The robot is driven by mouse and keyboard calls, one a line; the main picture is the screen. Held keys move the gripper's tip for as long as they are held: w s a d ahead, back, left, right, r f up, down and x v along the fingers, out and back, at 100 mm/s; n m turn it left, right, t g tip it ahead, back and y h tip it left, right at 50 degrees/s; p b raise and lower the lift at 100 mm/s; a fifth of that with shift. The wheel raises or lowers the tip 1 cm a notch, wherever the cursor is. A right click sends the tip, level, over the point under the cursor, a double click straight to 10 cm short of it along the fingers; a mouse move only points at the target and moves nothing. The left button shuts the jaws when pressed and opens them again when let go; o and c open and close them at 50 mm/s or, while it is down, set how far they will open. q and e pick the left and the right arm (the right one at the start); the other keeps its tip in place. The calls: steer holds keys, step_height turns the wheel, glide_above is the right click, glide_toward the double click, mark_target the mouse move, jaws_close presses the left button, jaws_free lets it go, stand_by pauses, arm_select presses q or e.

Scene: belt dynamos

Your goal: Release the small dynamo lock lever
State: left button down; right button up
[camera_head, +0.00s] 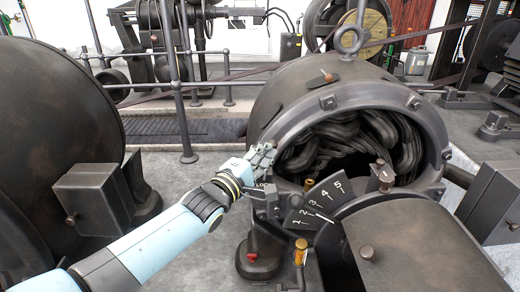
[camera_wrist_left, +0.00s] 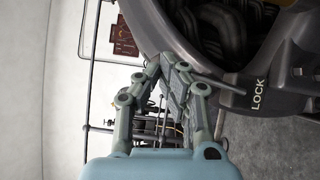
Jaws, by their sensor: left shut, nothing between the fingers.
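The small dynamo (camera_head: 290,90) stands at right of centre in the head view, a dark round housing with an open front full of coils. A white LOCK label (camera_head: 264,186) is on the left of its rim; it also shows in the left wrist view (camera_wrist_left: 258,94). A thin dark lever (camera_wrist_left: 222,83) lies beside that label in the wrist view. My left gripper (camera_head: 265,154) is shut and empty at the rim, just above the label. In the wrist view its fingertips (camera_wrist_left: 174,82) are close to the lever's end; I cannot tell whether they touch.
A numbered dial plate (camera_head: 317,204) and a curved dark cover (camera_head: 410,245) lie right of the label. A base with a red button (camera_head: 252,257) stands below it. A large dark drum (camera_head: 55,130) fills the left. Railing posts (camera_head: 180,100) stand behind my arm.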

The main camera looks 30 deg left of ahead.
arm_select(q)
steer(key=s, duration=1.2)
steer(key=shift+a+f, duration=0.35)
steer(key=shift+a, duration=0.05)
